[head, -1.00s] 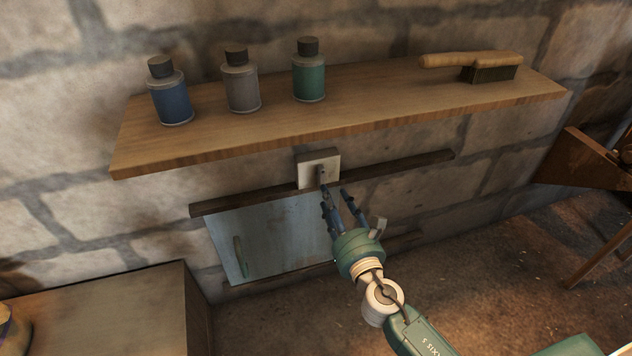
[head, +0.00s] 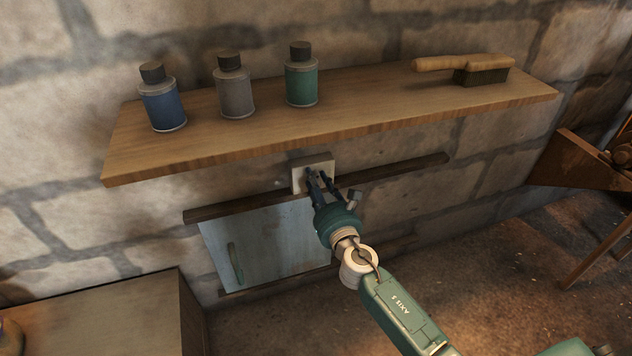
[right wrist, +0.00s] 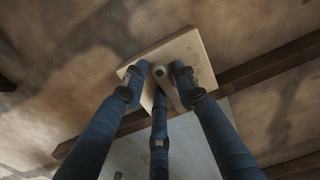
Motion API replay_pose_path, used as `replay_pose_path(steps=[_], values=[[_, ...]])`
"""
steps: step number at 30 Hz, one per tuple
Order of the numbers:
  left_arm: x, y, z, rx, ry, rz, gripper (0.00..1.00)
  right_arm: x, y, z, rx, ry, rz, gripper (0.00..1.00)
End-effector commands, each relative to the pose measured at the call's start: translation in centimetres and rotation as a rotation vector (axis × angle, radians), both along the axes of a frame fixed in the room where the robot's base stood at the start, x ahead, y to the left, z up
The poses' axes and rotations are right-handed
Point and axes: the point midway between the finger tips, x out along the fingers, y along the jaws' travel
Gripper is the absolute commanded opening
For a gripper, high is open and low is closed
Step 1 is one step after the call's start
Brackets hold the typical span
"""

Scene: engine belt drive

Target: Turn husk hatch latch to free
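The latch is a pale square plate (head: 324,165) on the wall under the shelf, with a small grey lever (right wrist: 167,84) on it. The blue-grey hatch panel (head: 275,245) hangs below, between two dark rails, with a green handle (head: 235,264) at its left. My right gripper (head: 318,179) is at the plate, and its fingers partly hide the lever in the head view. In the right wrist view its blue fingers (right wrist: 160,76) are spread around the lever, with small gaps showing; contact is unclear. My left gripper is not in view.
A wooden shelf (head: 370,120) juts out just above the latch. It carries blue (head: 163,101), grey (head: 234,88) and green (head: 301,77) bottles and a brush (head: 480,70). The upper dark rail (head: 410,170) runs beside the plate. A box-like bench (head: 90,310) stands at lower left.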

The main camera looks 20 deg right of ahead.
Motion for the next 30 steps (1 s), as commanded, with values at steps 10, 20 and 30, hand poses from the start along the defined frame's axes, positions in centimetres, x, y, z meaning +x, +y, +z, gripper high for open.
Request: replay_pose_path(steps=[10,20,30], values=[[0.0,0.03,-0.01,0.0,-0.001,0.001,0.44,0.0,-0.12,0.07,0.006,-0.001,-0.002,0.0],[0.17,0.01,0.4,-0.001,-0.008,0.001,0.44,0.04,-0.29,0.2,0.038,-0.002,-0.004,0.0],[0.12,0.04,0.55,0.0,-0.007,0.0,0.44,0.09,-0.49,0.36,0.084,-0.002,-0.006,0.0]])
